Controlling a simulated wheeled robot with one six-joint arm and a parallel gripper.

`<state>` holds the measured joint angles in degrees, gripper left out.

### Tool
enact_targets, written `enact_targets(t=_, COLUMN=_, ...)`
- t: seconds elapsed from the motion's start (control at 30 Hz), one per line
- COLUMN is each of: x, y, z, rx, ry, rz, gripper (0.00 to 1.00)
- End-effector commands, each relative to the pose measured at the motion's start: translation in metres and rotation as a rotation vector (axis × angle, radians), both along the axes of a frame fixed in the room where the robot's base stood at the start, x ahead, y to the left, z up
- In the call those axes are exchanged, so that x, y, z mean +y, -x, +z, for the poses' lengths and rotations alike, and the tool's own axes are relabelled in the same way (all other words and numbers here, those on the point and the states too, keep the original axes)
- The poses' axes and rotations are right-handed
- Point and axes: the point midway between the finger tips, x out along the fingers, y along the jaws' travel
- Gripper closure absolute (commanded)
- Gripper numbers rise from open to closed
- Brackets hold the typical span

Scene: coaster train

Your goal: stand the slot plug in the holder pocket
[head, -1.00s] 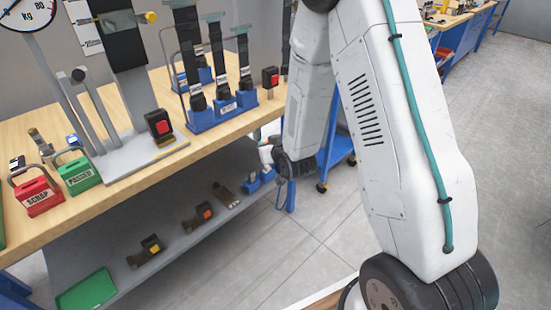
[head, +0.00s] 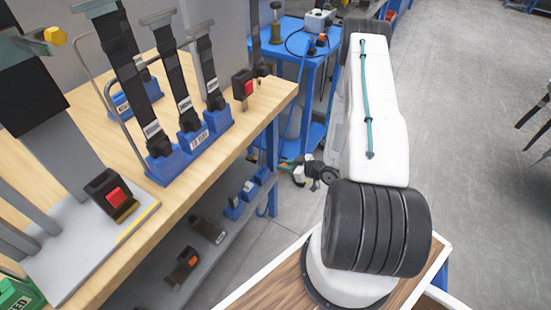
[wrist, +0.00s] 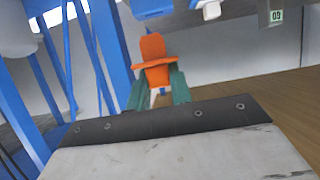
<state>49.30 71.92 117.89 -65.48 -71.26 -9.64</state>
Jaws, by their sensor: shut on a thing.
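My gripper (head: 286,168) is beyond the right end of the workbench, small in the head view, clear of the bench top. In the wrist view its teal fingers are shut on an orange piece (wrist: 153,62), which I take to be the slot plug. Its lower end is hidden between the fingers. A blue holder (head: 190,150) with several upright black belts stands on the bench. Small blue holders (head: 235,208) sit on the shelf below. I cannot tell which of these has the pocket. The plug appears apart from all of them.
The wooden workbench (head: 235,112) runs along the left, with a red-buttoned black buckle (head: 242,86) near its right end. A blue cart (head: 290,45) stands behind my gripper. The grey shelf (head: 215,250) lies under the bench. Open floor (head: 470,130) is on the right.

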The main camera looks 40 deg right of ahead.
Motion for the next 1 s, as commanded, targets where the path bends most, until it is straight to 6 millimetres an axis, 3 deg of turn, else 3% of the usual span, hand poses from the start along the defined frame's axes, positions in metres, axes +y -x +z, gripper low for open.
enact_targets(t=0.47, x=0.003, y=0.003, z=-0.002, rx=0.003, ry=0.000, rz=0.009, gripper=1.00)
enact_targets(t=1.0, x=0.016, y=-0.035, z=-0.002, rx=0.002, ry=0.002, rz=0.009, gripper=1.00)
